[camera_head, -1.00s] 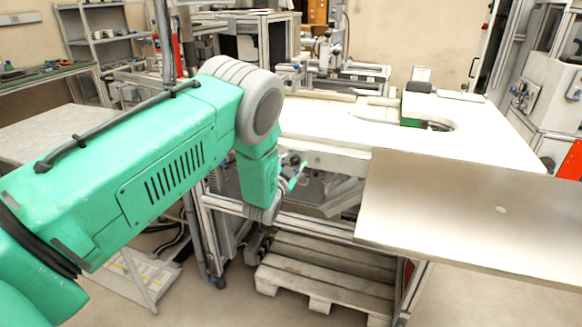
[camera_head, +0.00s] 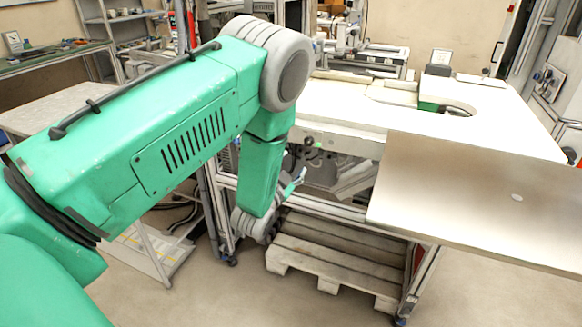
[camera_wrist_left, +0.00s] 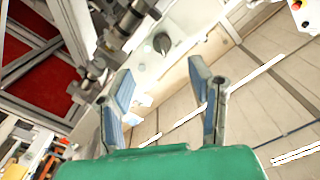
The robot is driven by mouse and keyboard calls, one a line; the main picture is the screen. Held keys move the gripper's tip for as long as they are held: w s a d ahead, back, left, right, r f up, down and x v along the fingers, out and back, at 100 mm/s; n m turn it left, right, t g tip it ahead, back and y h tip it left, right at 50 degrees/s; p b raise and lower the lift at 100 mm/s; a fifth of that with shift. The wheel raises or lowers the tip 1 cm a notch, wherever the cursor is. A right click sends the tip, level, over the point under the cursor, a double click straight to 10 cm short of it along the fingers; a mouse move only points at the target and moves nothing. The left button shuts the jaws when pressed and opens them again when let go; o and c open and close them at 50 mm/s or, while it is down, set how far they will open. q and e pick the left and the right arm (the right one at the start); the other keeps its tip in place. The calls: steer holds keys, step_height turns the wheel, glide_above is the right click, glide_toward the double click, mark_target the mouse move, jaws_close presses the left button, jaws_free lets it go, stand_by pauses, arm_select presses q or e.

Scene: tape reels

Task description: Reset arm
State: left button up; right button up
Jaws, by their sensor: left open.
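My left arm, green with grey joints, reaches in from the left in the head view and bends downward at the front of the white workbench (camera_head: 345,122). My left gripper (camera_head: 297,185) shows only in part there, beside the bench's front frame and below its top. In the left wrist view my left gripper (camera_wrist_left: 163,105) is open, its two blue-padded fingers apart with nothing between them. My right gripper is in neither view. No tape reel can be made out.
A wooden pallet (camera_head: 335,262) lies on the floor under the bench. A metal plate (camera_head: 470,200) juts out at the right front. A grey table (camera_head: 60,108) stands at the left. Open floor (camera_head: 500,295) shows at the lower right.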

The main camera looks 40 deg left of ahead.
arm_select(q)
steer(key=shift+s+d, duration=0.1)
steer(key=shift+s, duration=0.3)
steer(key=s+d+f+n+g+h, duration=0.1)
steer(key=s+d+f+g, duration=0.25)
steer(key=s+f, duration=0.4)
steer(key=s+d+f+n+g+h, duration=0.1)
steer(key=s+d+f+g, duration=0.2)
steer(key=s+f+g, duration=0.35)
steer(key=s+d+f+g, duration=0.1)
steer(key=s+d+g, duration=0.1)
steer(key=s, duration=0.5)
steer(key=s+d+f+n+g+h, duration=0.1)
steer(key=s+d+f+g, duration=0.1)
steer(key=s, duration=0.6)
steer(key=s+d+f+g+h, duration=0.1)
steer(key=s+d+f+g, duration=0.1)
steer(key=s, duration=0.6)
steer(key=shift+s+n+g, duration=0.2)
steer(key=shift+n+g, duration=0.2)
steer(key=shift+g, duration=0.1)
steer(key=shift+f, duration=0.15)
